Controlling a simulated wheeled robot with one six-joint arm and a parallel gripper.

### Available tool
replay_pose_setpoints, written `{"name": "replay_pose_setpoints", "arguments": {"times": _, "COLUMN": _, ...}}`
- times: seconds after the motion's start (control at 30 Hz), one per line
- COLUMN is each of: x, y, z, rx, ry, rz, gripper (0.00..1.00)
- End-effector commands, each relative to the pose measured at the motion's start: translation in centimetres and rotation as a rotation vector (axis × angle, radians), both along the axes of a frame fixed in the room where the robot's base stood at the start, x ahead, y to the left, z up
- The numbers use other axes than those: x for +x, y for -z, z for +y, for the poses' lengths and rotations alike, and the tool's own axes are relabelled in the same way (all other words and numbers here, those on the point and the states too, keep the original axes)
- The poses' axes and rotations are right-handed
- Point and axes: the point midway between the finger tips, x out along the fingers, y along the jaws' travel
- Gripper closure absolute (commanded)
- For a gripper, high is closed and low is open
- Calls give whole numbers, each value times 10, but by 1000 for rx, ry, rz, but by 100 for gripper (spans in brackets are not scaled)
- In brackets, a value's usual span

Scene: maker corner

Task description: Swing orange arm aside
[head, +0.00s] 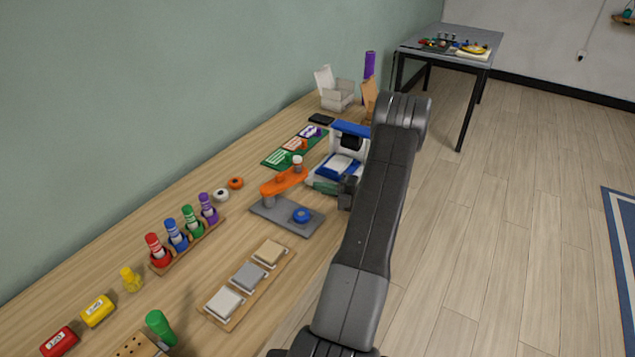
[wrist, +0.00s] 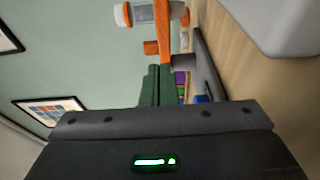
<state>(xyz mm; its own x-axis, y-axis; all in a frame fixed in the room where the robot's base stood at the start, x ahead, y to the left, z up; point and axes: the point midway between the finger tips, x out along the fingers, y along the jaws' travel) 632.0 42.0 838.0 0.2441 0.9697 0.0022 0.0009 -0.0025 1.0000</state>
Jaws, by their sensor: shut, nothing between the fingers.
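The orange arm (head: 284,181) is mounted on a post at the back of a grey base plate (head: 272,219) on the wooden bench. It reaches toward the upper right and carries a white knob (head: 298,160) at its free end. A blue round piece (head: 301,215) sits on the plate's right part, uncovered. The wrist view shows the orange arm (wrist: 165,34) sideways, with the white knob (wrist: 136,14) at its end. My gripper (head: 346,193) is right of the orange arm, apart from it, shut and empty; my forearm partly hides it in the head view.
A white and blue machine (head: 337,168) stands close behind my gripper. A board with three tiles (head: 249,278) lies in front of the plate. A rack of coloured markers (head: 187,243) and small rings (head: 235,183) lie to the left. Bare bench lies between.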

Motion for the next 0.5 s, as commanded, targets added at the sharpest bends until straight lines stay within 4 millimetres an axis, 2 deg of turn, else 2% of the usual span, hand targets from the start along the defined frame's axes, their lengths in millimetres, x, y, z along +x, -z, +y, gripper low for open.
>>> {"name": "replay_pose_setpoints", "arguments": {"times": 0.03, "x": 7, "y": 4, "z": -11, "rx": -1, "ry": 3, "rz": -5, "gripper": 100}}
{"name": "replay_pose_setpoints", "arguments": {"times": 0.3, "x": 33, "y": 4, "z": -57, "rx": -2, "ry": 2, "rz": -4, "gripper": 100}}
{"name": "replay_pose_setpoints", "arguments": {"times": 0.5, "x": 43, "y": 3, "z": -74, "rx": 0, "ry": 0, "rz": -2, "gripper": 100}}
